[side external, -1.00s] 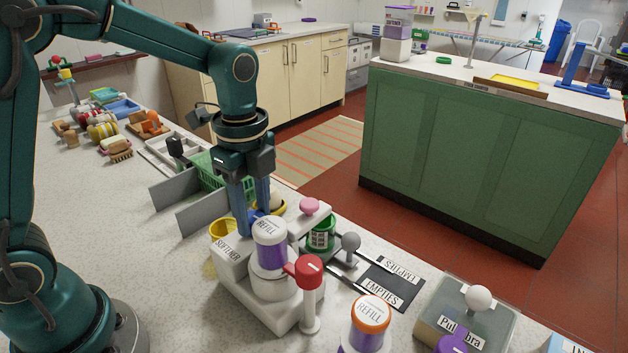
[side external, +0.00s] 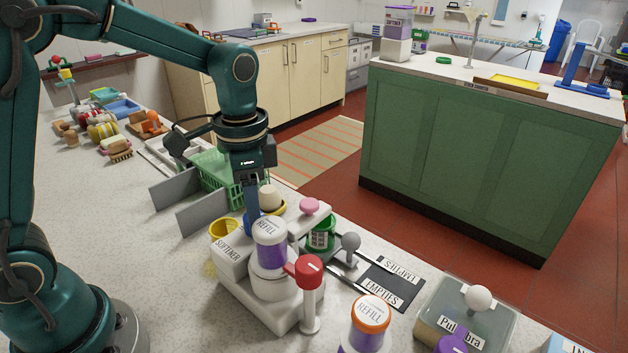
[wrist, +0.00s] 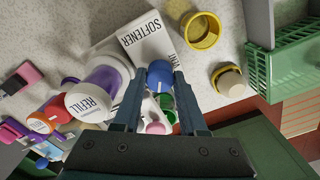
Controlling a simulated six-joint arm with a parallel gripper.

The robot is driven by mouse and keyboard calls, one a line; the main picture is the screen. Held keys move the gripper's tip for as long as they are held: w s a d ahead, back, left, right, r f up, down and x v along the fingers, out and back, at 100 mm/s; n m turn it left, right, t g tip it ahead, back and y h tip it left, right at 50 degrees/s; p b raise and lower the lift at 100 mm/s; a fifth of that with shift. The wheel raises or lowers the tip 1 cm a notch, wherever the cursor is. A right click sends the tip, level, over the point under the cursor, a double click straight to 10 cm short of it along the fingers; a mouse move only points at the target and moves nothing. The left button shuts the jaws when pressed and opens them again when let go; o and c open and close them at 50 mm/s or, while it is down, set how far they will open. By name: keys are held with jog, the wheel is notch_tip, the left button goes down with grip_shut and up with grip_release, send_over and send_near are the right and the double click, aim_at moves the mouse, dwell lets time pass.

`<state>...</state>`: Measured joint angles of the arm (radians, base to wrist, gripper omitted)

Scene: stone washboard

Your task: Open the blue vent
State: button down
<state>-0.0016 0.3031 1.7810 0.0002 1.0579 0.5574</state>
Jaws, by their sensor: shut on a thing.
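The blue vent (wrist: 160,72) is a rounded blue knob beside the white box labelled SOFTENER (wrist: 147,42), in the wrist view. My gripper (wrist: 159,80) points down over it and is shut on it, one finger on each side. In the side external view my gripper (side external: 252,212) stands behind the white dispenser (side external: 229,257), with its fingers seen nearly edge-on. The vent is mostly hidden there by the fingers and the REFILL bottle. I cannot tell how far the vent is turned.
The REFILL bottle (side external: 270,240) and a red-topped post (side external: 308,270) stand close in front. A pink knob (side external: 309,206), a green cup (side external: 320,235) and a yellow cup (side external: 222,228) are nearby. Grey dividers (side external: 203,207) and a green basket (side external: 217,180) stand behind left.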

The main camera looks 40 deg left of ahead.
jog(key=n, duration=0.6)
jog(key=shift+n, duration=0.3)
dwell(0.4)
jog(key=shift+c, duration=2.2)
grip_release()
jog(key=shift+r, duration=2.6)
